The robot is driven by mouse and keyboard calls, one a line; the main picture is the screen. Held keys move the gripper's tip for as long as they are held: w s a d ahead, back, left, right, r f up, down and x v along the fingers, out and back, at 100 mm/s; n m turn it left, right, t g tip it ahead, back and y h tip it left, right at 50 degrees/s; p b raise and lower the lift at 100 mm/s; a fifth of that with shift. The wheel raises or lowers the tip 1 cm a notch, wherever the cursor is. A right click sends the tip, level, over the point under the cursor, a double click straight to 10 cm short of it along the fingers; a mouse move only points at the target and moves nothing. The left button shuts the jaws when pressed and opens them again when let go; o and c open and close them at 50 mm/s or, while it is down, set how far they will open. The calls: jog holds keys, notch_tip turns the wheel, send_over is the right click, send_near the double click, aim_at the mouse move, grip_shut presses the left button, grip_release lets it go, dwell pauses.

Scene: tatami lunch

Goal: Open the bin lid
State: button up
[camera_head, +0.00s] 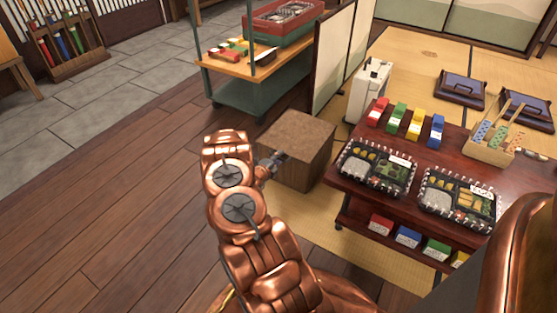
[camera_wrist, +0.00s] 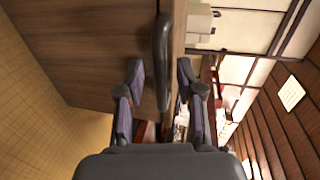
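The bin appears to be the brown wooden box (camera_head: 300,145) standing just right of my gripper in the head view. Its wooden face (camera_wrist: 95,50) fills the upper left of the wrist view. A dark curved handle (camera_wrist: 162,50) runs along the right edge of that face. My gripper (camera_wrist: 160,78) is open, with one finger on each side of the handle's lower end and gaps visible between. In the head view my gripper (camera_head: 270,164) is small, at the box's left side, and partly hidden by my arm. The lid seam cannot be made out.
A low dark red table (camera_head: 345,180) with bento boxes (camera_head: 377,167) and coloured blocks stands right of the bin. A green cart (camera_head: 262,93) stands behind it, near a folding screen (camera_head: 333,50). The wooden floor (camera_head: 110,190) at left is clear.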

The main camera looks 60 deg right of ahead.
jog(key=shift+c, duration=0.2)
grip_shut()
dwell(0.6)
